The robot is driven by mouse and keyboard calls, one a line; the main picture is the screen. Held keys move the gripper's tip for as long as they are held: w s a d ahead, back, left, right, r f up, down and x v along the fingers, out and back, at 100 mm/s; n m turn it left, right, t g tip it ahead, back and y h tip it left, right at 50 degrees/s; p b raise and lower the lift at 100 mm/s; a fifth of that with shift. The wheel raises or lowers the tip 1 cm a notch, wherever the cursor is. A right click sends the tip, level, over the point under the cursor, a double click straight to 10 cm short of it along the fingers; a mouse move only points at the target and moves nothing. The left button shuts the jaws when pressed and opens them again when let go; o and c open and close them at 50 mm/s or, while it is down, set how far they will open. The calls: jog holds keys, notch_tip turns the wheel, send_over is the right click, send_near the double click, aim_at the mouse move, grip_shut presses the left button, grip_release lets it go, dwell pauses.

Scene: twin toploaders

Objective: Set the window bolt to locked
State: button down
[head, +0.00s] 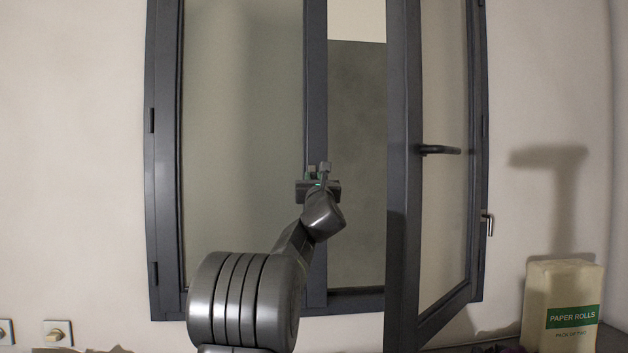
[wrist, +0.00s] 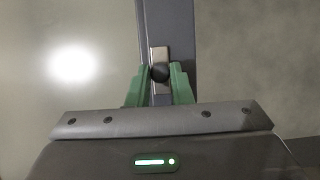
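The window bolt (wrist: 159,57) shows in the wrist view as a light metal plate with a round dark knob (wrist: 159,73), on the dark middle frame bar. My gripper (wrist: 158,80) is open, with its green fingers apart on either side of the knob. I cannot tell whether either finger touches it. In the head view my gripper (head: 318,170) is in front of the middle bar (head: 316,90) and hides the bolt. The left window pane (head: 240,120) sits in the frame. The right sash (head: 404,170) stands swung open into the room, with a dark handle (head: 440,150).
A pack of paper rolls (head: 562,300) stands at the lower right by the wall. A small metal lever (head: 488,222) is on the right of the window frame. A wall switch plate (head: 58,332) is at the lower left. The open sash juts out right of my arm.

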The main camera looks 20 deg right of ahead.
notch_tip(320, 180, down, 3)
jog(key=b, duration=0.4)
dwell(0.3)
jog(key=c, duration=1.3)
grip_release()
jog(key=shift+w, duration=0.1)
jog(key=shift+r, duration=0.1)
jog(key=shift+s, duration=0.2)
